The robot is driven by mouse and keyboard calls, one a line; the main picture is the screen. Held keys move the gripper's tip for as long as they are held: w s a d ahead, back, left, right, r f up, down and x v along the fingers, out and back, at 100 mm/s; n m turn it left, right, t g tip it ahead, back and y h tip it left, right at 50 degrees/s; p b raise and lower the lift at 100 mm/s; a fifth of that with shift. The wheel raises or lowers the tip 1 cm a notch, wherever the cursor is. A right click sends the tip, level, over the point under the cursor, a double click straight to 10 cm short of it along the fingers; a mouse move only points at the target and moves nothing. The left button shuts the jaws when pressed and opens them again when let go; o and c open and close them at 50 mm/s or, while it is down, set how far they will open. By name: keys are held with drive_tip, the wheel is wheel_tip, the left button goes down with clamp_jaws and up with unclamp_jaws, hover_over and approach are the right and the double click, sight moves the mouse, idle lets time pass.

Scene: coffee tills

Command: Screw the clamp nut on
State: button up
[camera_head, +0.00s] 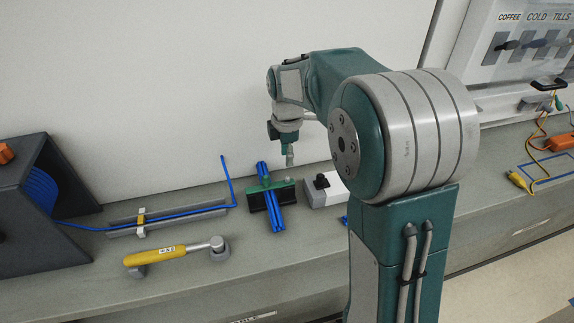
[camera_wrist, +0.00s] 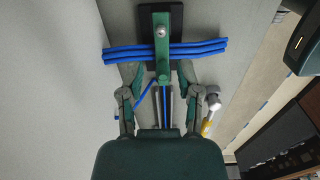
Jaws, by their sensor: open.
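A clamp stands on the bench: a black base (camera_head: 257,202) and a green bar (camera_head: 262,187) across a bundle of blue cables (camera_head: 275,214). In the wrist view the green bar (camera_wrist: 163,52) crosses the cables (camera_wrist: 203,49), with a silver round piece (camera_wrist: 160,31) at its far end; I cannot tell whether that is a stud or a nut. A black knob (camera_head: 321,181) sits on a pale block right of the clamp; it may be the clamp nut. My gripper (camera_head: 289,158) is above the clamp's right end. In the wrist view my gripper (camera_wrist: 161,72) is open and empty, its fingers apart around the bar's near end.
A yellow-handled tool (camera_head: 165,255) lies in front on the bench. A grey rail (camera_head: 180,217) with a blue cable and a dark spool box (camera_head: 45,190) are at left. A wall (camera_head: 150,90) stands close behind. Orange and yellow leads (camera_head: 535,165) lie far right.

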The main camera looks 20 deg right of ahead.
sight(287, 177)
wheel_tip(287, 177, down, 7)
drive_tip(key=shift+r, duration=0.1)
drive_tip(key=shift+f, duration=0.4)
drive_tip(key=shift+c, duration=0.3)
drive_tip(key=shift+r, duration=0.1)
clamp_jaws()
drive_tip(key=m, duration=1)
drive_tip(key=shift+m, duration=0.4)
drive_tip(key=m, duration=0.5)
drive_tip(key=shift+m, duration=0.3)
drive_tip(key=m, duration=0.3)
drive_tip(key=shift+m, duration=0.4)
drive_tip(key=m, duration=0.9)
drive_tip(key=shift+r, duration=0.1)
drive_tip(key=m, duration=0.3)
drive_tip(key=shift+m, duration=0.4)
drive_tip(key=m, duration=0.5)
drive_tip(key=shift+m, duration=0.3)
drive_tip(key=m, duration=0.3)
drive_tip(key=shift+m, duration=0.3)
drive_tip(key=m, duration=0.3)
drive_tip(key=shift+w+m, duration=0.1)
drive_tip(key=shift+m, duration=0.2)
unclamp_jaws()
